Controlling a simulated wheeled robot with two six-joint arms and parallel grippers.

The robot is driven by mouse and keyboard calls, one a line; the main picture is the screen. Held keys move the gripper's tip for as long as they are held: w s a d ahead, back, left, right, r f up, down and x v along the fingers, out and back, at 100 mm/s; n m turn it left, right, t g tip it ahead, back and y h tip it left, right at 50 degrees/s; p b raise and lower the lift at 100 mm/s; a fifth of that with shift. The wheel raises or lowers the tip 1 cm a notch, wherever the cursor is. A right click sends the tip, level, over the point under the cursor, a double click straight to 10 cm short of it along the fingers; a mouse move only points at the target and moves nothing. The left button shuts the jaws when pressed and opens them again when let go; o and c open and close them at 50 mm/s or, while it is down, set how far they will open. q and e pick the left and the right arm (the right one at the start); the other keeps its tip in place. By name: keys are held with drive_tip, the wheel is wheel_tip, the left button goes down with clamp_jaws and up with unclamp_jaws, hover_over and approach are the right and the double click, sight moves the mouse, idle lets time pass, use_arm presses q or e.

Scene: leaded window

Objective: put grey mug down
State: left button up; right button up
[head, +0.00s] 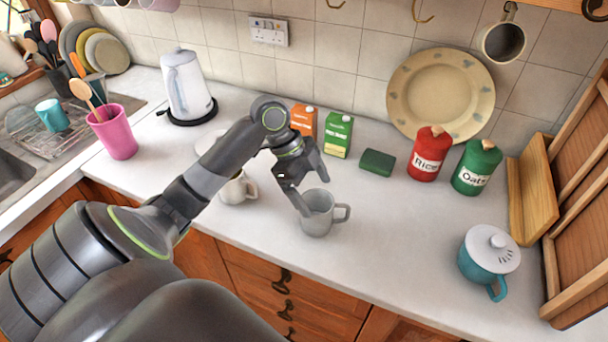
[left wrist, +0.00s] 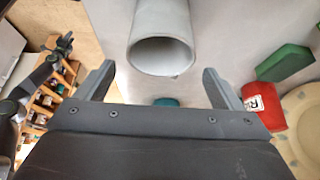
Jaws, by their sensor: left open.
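The grey mug (head: 318,222) stands upright on the white counter (head: 400,250), its handle to the right in the head view. In the left wrist view the mug (left wrist: 160,50) shows just beyond and between the fingertips. My left gripper (head: 304,190) is open, with its fingers at the mug's rim, one low at its left side and one behind it. I cannot tell whether a finger touches it. A dark arm, likely my right one, shows small at the left of the left wrist view; its jaws are too small to read.
A pale mug (head: 238,189) stands behind my left arm. A green sponge (head: 377,162), cartons, a red tin (head: 429,153) and a green tin (head: 475,167) stand along the back. A teal lidded pot (head: 487,260) is at the right. The counter between mug and pot is clear.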

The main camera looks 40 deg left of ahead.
use_arm(q)
drive_tip(key=shift+b+v, duration=0.3)
drive_tip(key=shift+v, duration=2.15)
drive_tip(key=shift+f, duration=0.1)
